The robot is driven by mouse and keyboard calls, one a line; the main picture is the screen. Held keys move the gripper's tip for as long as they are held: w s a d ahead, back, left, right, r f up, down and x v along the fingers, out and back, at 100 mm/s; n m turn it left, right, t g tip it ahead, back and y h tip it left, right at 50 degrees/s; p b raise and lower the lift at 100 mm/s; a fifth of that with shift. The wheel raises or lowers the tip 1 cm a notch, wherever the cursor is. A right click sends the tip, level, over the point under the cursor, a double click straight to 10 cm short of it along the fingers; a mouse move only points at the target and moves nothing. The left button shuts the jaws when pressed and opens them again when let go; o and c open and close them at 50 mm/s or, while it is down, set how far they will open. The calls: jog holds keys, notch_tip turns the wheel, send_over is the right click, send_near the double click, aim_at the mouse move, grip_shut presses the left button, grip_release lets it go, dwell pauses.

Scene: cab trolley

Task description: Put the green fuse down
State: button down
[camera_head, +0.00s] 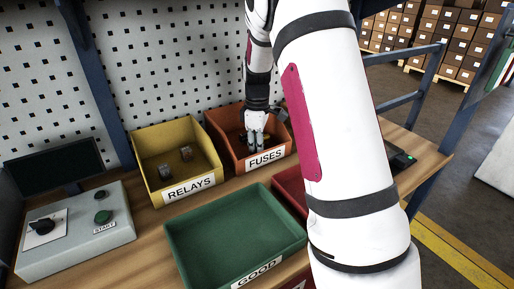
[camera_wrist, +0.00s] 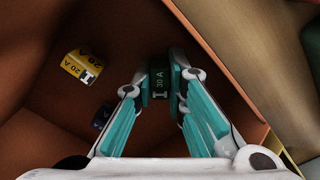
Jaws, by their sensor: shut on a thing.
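The green fuse (camera_wrist: 159,82), a small dark green block marked 30 A, is between the two teal-lined fingertips in the wrist view. My gripper (camera_wrist: 160,88) is shut on it. In the head view my gripper (camera_head: 255,142) points down inside the orange FUSES bin (camera_head: 268,163). The bin's orange wall (camera_wrist: 225,70) also shows in the wrist view. A yellow fuse (camera_wrist: 82,67) marked 20 A and a dark blue fuse (camera_wrist: 101,117) lie on the bin floor, left of the fingers. The green fuse cannot be made out in the head view. I cannot tell whether it touches the floor.
A yellow RELAYS bin (camera_head: 191,192) with a few relays stands left of the FUSES bin. An empty green GOOD tray (camera_head: 181,229) is in front. A red tray (camera_head: 289,188) is partly hidden by my arm. A grey START control box (camera_head: 72,240) stands at left.

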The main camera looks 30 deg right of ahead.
jog(key=shift+f, duration=0.2)
jog(key=c, duration=1.6)
grip_release()
